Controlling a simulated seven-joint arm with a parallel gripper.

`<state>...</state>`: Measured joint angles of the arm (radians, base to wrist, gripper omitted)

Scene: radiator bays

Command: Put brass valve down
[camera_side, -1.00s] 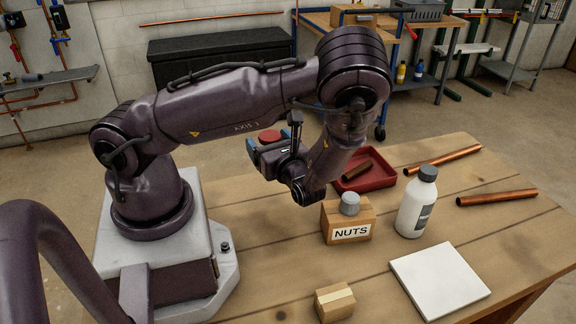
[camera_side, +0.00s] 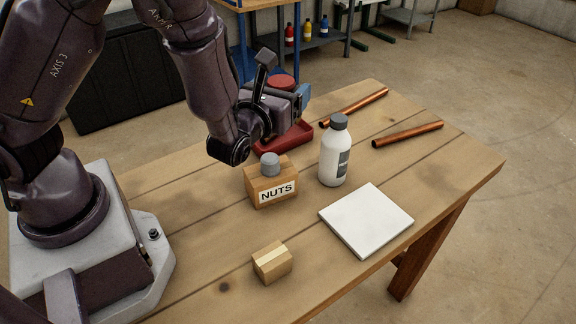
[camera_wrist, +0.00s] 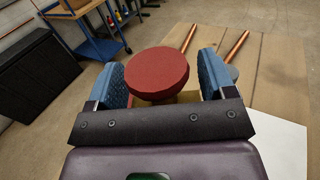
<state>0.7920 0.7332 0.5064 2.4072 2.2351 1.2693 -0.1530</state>
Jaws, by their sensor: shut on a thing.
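The brass valve has a round red cap; the cap shows in the side view (camera_side: 281,82) and large between my fingers in the wrist view (camera_wrist: 157,73). A little of its brass body (camera_wrist: 185,97) shows under the cap. My gripper (camera_side: 290,100) has blue fingers, one on each side of the valve, and is shut on it. In the wrist view my gripper (camera_wrist: 165,80) holds it with the cap facing the camera. The valve is raised above the table near the red tray; its lower part is hidden in both views.
A red tray (camera_side: 300,139) lies partly behind my gripper. The NUTS box (camera_side: 272,186) with a grey cylinder (camera_side: 270,163) on it stands in front. A white bottle (camera_side: 335,155), copper pipes (camera_side: 408,134), a white slab (camera_side: 367,219) and a small carton (camera_side: 272,262) are also on the wooden table (camera_side: 215,225).

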